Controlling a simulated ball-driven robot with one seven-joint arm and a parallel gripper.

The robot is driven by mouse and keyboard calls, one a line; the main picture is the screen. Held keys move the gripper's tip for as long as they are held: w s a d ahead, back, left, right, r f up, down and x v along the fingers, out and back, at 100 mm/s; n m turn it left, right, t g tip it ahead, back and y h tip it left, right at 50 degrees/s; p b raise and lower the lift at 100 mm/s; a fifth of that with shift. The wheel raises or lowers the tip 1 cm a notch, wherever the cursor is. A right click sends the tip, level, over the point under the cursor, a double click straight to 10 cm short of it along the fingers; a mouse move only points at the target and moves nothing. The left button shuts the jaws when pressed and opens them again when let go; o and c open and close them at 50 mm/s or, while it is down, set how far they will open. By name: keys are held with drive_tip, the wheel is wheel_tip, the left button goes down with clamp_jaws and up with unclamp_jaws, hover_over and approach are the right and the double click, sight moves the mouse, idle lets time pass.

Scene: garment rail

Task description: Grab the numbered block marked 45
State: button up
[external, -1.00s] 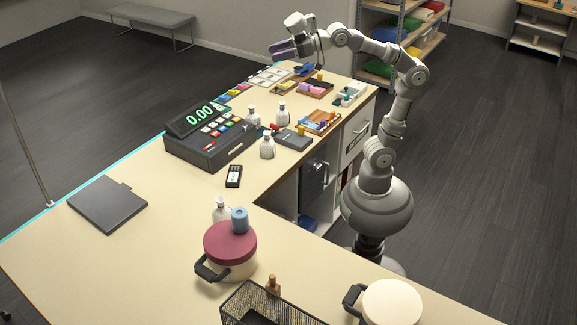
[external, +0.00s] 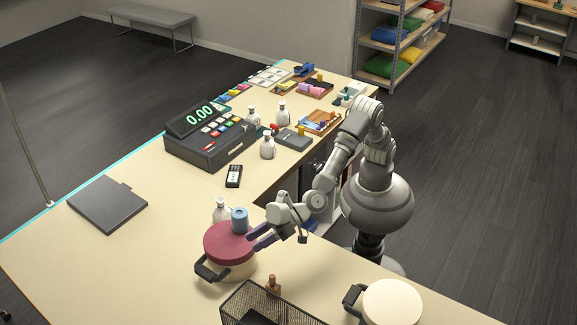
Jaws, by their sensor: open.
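I cannot make out any block marked 45; no such number is legible in the external view. My gripper (external: 253,239) is open, with its dark purple fingers pointing left, close to the right side of a pot with a dark red lid (external: 222,241). Nothing shows between the fingers. Whether they touch the pot, I cannot tell. A blue cylinder (external: 239,221) stands on or just behind the lid, left of my gripper, with no number readable on it.
A white bottle (external: 220,206) stands behind the pot. A wire basket (external: 265,309), a small wooden figure (external: 273,285) and a cream-lidded pot (external: 391,303) are in front. A cash register (external: 208,140) and a dark flat slab (external: 107,204) stand farther back.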

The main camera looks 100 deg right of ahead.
sight(268, 286)
drive_tip(key=s+a+f+h, duration=0.1)
drive_tip(key=s+f, duration=0.2)
drive_tip(key=f, duration=0.2)
drive_tip(key=s+a+f+h, duration=0.1)
drive_tip(key=s+f, duration=0.1)
drive_tip(key=f, duration=0.3)
drive_tip(key=s+a+f+h, duration=0.1)
drive_tip(key=s+f, duration=0.2)
drive_tip(key=f, duration=0.2)
drive_tip(key=shift+s+a+f, duration=0.2)
drive_tip(key=shift+s+f, duration=0.1)
drive_tip(key=b+x, duration=0.2)
drive_tip(key=x, duration=0.5)
drive_tip(key=shift+w+d+b, duration=0.15)
drive_tip(key=shift+d+b, duration=0.05)
drive_tip(key=shift+b, duration=0.2)
drive_tip(key=shift+w+r, duration=0.1)
drive_tip(key=shift+w, duration=0.05)
drive_tip(key=shift+r, duration=0.1)
clamp_jaws()
